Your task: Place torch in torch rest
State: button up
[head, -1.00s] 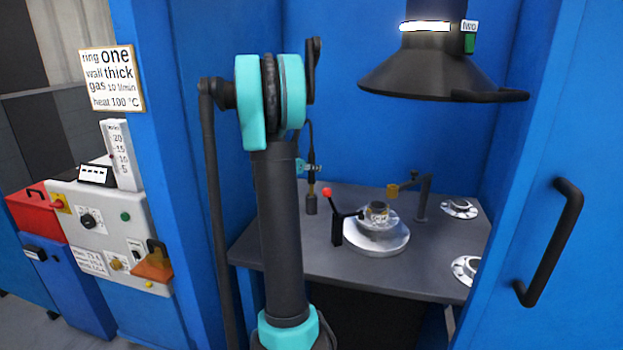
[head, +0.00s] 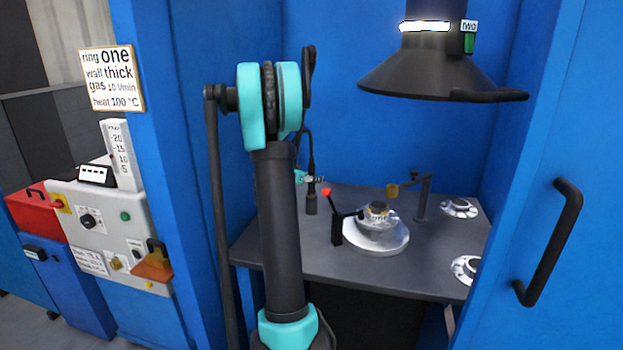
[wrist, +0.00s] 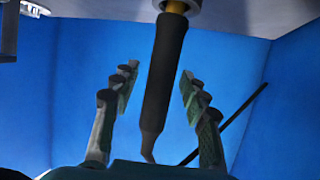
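The torch shows in the wrist view as a dark, slim body (wrist: 164,75) with a brass-coloured part at the picture's top edge. My gripper (wrist: 160,92) is open around it, with a visible gap on both sides. In the head view my gripper (head: 309,179) is a small teal shape at the torch's dark upright body (head: 311,155), partly hidden behind my arm. A dark cylinder (head: 311,205) is directly below, at the back left of the bench; I cannot tell whether it is the torch rest or the torch's end.
The grey bench (head: 290,245) carries a silver round fixture (head: 376,238), a red-knobbed lever (head: 327,193) and two silver dials at right. A black hood (head: 430,72) hangs above. Blue walls enclose the bench. A control panel (head: 105,225) stands outside at left.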

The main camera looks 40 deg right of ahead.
jog(key=shift+r, duration=0.1)
jog(key=v, duration=1.2)
jog(key=s+a+f+n+y, duration=0.4)
jog(key=s+a+f, duration=0.2)
jog(key=a, duration=0.5)
jog(key=s+a+f+n+y, duration=0.4)
jog(key=s+a+f+n, duration=0.1)
jog(key=s+a, duration=0.5)
jog(key=s+a+f+n+y, duration=0.4)
jog(key=s+a, duration=0.5)
jog(key=a, duration=0.3)
notch_tip(320, 180, down, 3)
jog(key=shift+r+n+y, duration=0.15)
jog(key=shift+n+y, duration=0.25)
jog(key=shift+n, duration=0.3)
